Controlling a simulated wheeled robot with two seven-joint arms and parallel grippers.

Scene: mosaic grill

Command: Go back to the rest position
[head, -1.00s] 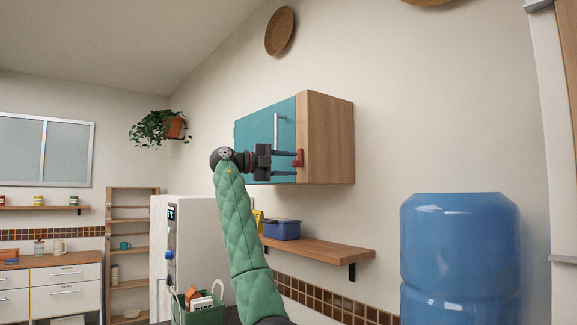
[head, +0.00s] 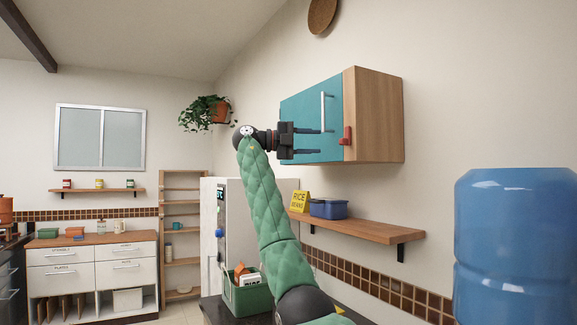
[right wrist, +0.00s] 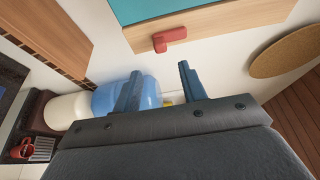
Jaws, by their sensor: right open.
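My right gripper (head: 312,143) is open and empty. It is raised in front of the teal door of the wall cabinet (head: 378,115), near the red latch (head: 346,136) on the cabinet's edge. In the right wrist view the two fingers (right wrist: 160,92) stand apart with nothing between them. The red latch also shows there (right wrist: 169,38), beyond the fingertips and apart from them. The cabinet door looks closed, with a vertical pale handle (head: 323,111). My left gripper is not in view.
A green basket (head: 247,300) stands under my right arm. A large blue water bottle (head: 515,245) is at the right. A hanging plant (head: 205,113) is at left.

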